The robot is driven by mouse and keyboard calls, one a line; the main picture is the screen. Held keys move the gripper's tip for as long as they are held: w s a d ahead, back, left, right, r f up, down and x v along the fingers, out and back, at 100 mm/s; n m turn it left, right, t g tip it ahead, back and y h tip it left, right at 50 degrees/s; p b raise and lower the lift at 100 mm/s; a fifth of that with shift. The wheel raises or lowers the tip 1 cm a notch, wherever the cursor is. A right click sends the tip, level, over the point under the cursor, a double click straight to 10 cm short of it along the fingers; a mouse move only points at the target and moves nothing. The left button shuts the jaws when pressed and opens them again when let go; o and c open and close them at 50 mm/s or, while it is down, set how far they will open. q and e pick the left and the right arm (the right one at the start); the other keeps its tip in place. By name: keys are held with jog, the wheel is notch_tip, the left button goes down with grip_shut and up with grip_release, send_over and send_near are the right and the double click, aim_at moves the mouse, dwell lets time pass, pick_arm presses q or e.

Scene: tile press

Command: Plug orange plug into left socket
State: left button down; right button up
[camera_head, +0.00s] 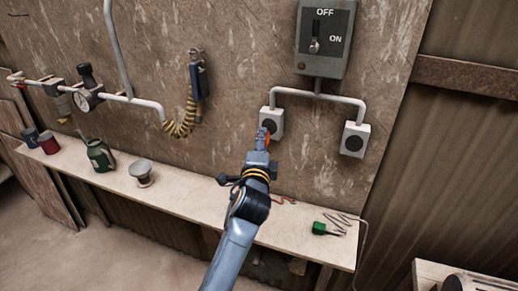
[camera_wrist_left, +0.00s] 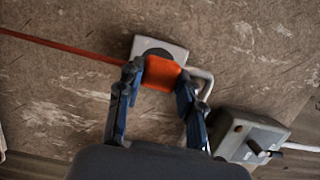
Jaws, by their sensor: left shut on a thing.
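My left gripper (camera_head: 263,139) is shut on the orange plug (camera_head: 267,134), right in front of the left socket (camera_head: 279,117) on the wall. In the left wrist view the orange plug (camera_wrist_left: 162,74) sits between both fingers, overlapping the lower part of the white socket box (camera_wrist_left: 176,50) and its dark round face. Its far end is hidden, so I cannot tell whether it is in the socket or just before it. An orange cable (camera_wrist_left: 62,47) runs off to the left. The right socket (camera_head: 354,139) is empty. My right gripper is not in view.
A grey OFF/ON switch box (camera_head: 325,38) hangs above the sockets, joined to them by pipes. A green plug (camera_head: 320,228) with a grey cable lies on the bench (camera_head: 200,195). A green can (camera_head: 99,155) and a metal cup (camera_head: 141,170) stand further left.

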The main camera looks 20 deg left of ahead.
pick_arm(q)
jog(key=shift+b+x, duration=0.35)
jog(key=shift+x, duration=0.55)
jog(key=shift+w+d+b, duration=0.3)
jog(key=shift+w, duration=0.5)
dwell(0.3)
jog(key=shift+p, duration=0.7)
dwell(0.4)
dwell(0.3)
jog(key=shift+w, duration=0.6)
